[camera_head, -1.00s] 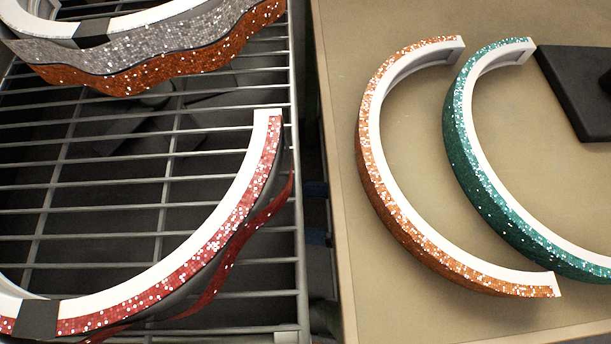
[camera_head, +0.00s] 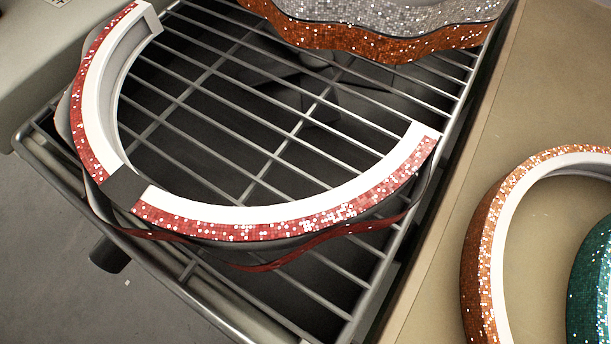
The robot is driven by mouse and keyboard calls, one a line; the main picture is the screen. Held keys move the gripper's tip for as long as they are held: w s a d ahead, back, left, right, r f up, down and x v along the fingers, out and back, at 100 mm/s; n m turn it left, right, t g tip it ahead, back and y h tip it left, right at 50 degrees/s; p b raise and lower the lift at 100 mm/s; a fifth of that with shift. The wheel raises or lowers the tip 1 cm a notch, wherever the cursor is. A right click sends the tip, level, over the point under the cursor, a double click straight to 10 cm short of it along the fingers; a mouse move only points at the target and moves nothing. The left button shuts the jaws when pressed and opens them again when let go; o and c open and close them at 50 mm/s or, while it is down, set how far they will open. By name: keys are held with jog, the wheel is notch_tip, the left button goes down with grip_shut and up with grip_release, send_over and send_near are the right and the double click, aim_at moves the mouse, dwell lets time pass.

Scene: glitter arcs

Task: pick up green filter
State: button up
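The green glittering arc (camera_head: 589,285), which seems to be the green filter, is at the lower right edge of the head view. Only a small part of it shows; the rest is cut off by the frame. It lies on the tan table top (camera_head: 470,150), just right of an orange glittering arc (camera_head: 484,268). My gripper is not in view.
A red glittering arc (camera_head: 290,229) with a white inner side lies on a metal wire rack (camera_head: 262,180). Silver (camera_head: 400,25) and orange-brown (camera_head: 360,42) arcs lie at the rack's far end. Grey floor (camera_head: 90,270) shows at lower left.

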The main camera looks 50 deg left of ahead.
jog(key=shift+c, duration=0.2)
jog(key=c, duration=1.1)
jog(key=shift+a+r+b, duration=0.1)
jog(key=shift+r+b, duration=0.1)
jog(key=shift+b, duration=0.1)
